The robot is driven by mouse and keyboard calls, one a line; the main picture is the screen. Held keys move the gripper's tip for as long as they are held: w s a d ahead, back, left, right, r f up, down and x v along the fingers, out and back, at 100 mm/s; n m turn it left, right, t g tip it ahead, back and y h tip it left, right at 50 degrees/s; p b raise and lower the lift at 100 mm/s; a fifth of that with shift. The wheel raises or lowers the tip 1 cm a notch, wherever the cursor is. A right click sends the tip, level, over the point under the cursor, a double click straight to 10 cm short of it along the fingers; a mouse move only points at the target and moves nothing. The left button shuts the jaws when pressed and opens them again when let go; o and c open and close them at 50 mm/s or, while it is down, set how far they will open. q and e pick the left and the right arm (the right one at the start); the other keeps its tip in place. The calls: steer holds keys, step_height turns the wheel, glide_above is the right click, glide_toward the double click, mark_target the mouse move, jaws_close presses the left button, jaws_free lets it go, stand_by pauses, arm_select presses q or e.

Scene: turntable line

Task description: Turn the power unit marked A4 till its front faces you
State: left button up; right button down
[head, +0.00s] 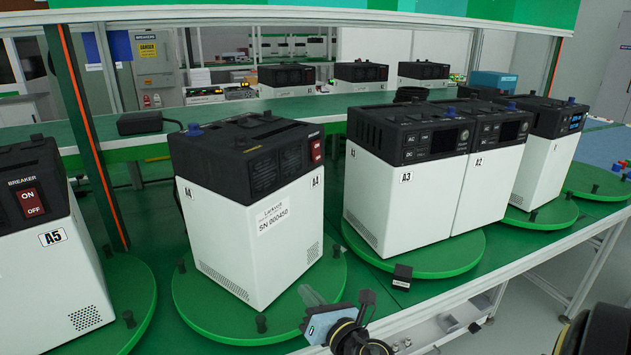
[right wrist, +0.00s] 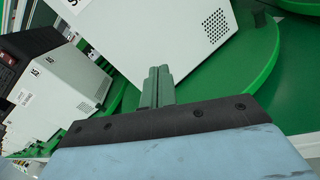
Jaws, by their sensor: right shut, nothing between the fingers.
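The power unit marked A4 (head: 247,215) is a white box with a black top, standing corner-on on a green turntable (head: 200,312). Its right-hand face shows a red switch, an A4 label and a serial sticker; its left-hand face has vents. No display shows on either visible face. My right gripper (head: 312,296) is at the turntable's front right rim, below the unit. In the right wrist view its fingers (right wrist: 160,75) are together and empty, close to the turntable rim (right wrist: 262,70); contact cannot be told. The unit's lower part (right wrist: 205,35) shows beyond them. My left gripper is out of view.
Unit A5 (head: 48,265) stands on another turntable at left. Units A3 (head: 385,200) and A2 (head: 485,185) share a turntable at right, with another unit (head: 545,150) beyond. Black pegs (head: 261,323) rise from A4's turntable. A small black block (head: 402,276) sits at the bench edge.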

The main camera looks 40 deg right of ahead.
steer(key=d+r+m+p, duration=0.2)
steer(key=d+r+m, duration=0.55)
steer(key=r, duration=0.45)
steer(key=m+y+p, duration=0.1)
steer(key=m+y, duration=0.1)
steer(key=m, duration=0.2)
glide_toward(307, 160)
steer(key=s+a, duration=0.4)
steer(key=s, duration=0.1)
steer(key=shift+m, duration=0.25)
steer(key=w, duration=1)
steer(key=shift+w+f, duration=0.1)
steer(key=d, duration=0.3)
steer(key=shift+w+d+f, duration=0.1)
steer(key=shift+w+d, duration=0.05)
steer(key=shift+w, duration=0.25)
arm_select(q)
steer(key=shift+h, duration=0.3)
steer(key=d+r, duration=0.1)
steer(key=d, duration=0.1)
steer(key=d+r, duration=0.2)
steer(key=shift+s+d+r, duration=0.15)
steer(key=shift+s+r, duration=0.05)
arm_select(e)
steer(key=shift+w+d, duration=0.1)
steer(key=shift+d, duration=0.25)
